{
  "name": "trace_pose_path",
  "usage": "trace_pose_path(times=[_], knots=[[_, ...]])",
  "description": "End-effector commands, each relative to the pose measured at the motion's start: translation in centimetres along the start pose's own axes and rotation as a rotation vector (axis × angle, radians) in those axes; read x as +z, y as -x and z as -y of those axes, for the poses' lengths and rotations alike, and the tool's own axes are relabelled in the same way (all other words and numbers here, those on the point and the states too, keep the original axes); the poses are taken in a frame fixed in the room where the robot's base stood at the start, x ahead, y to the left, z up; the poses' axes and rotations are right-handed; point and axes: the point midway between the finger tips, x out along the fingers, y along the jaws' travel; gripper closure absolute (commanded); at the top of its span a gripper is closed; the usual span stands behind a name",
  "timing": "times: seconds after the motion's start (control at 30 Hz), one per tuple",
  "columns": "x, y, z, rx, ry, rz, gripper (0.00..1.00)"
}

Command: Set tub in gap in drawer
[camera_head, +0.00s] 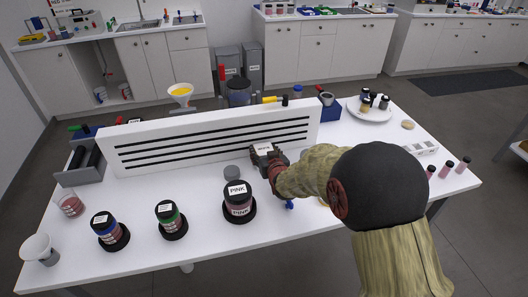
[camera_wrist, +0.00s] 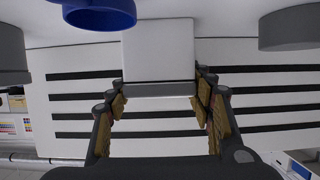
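My gripper (camera_head: 268,160) is at the front of the white slotted panel, near the table's middle. In the wrist view its two fingers (camera_wrist: 160,95) stand close against either side of a boxy white piece with a grey edge (camera_wrist: 158,52), which I take to be the tub. It seems gripped, though the contact is partly hidden. In the head view a dark piece with a white label (camera_head: 264,147) shows at the fingertips. A grey open box with dark compartments (camera_head: 82,174), possibly the drawer, stands at the table's left; its gap is not clear.
The white panel (camera_head: 215,140) with black slots stands close behind the gripper. A pink-labelled jar (camera_head: 238,203), a green-banded jar (camera_head: 171,221) and a blue-banded jar (camera_head: 108,232) stand on dark bases in front. A grey disc (camera_head: 232,172) lies nearby. A white plate (camera_head: 369,114) is at back right.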

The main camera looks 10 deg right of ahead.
Motion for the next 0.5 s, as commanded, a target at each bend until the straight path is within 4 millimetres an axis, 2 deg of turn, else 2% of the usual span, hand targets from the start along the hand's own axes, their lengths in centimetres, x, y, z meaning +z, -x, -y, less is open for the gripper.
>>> trace_pose_path(times=[0.3, 0.5], knots=[[0.04, 0.0, 0.0, 0.0, 0.0, 0.001, 0.3], [0.04, 0.0, 0.0, 0.0, 0.0, 0.001, 0.29]])
